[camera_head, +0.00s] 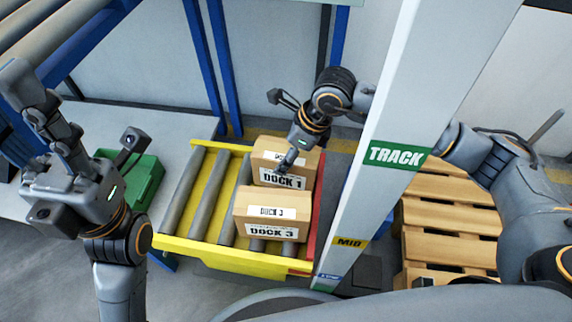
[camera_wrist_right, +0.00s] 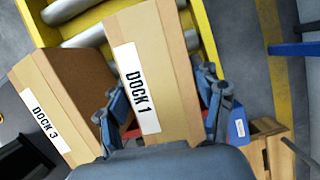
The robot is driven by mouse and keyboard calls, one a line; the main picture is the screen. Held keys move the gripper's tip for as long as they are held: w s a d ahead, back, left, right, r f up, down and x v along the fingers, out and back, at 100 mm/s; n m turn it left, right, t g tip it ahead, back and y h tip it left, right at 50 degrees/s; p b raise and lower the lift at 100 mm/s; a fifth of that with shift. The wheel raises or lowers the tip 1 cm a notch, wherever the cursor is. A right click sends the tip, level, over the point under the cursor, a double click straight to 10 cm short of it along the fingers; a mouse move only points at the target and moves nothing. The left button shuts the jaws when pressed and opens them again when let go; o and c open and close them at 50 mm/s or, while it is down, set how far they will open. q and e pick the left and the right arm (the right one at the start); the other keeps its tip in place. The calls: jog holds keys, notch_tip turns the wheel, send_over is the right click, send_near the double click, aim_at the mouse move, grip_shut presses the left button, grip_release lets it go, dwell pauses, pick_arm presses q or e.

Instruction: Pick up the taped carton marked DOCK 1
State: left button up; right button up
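The DOCK 1 carton (camera_head: 268,158) is a brown taped box with a white label, standing on the roller tray (camera_head: 190,246) behind the DOCK 3 carton (camera_head: 272,212). My right gripper (camera_head: 290,150) is over the DOCK 1 carton from behind, with one finger in front of its face. In the right wrist view the DOCK 1 carton (camera_wrist_right: 150,60) lies between the two spread fingers of my right gripper (camera_wrist_right: 163,100). Firm contact on both sides does not show. My left gripper (camera_head: 38,140) is open and empty at the left, away from the cartons.
The DOCK 3 carton stands close in front of the DOCK 1 carton. A green bin (camera_head: 146,180) is left of the tray. A white TRACK post (camera_head: 392,120) stands right of the tray, with wooden pallets (camera_head: 450,215) beyond it. The tray's left rollers are bare.

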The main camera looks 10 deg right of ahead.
jog(key=c, duration=1.1)
jog(key=shift+r, duration=0.15)
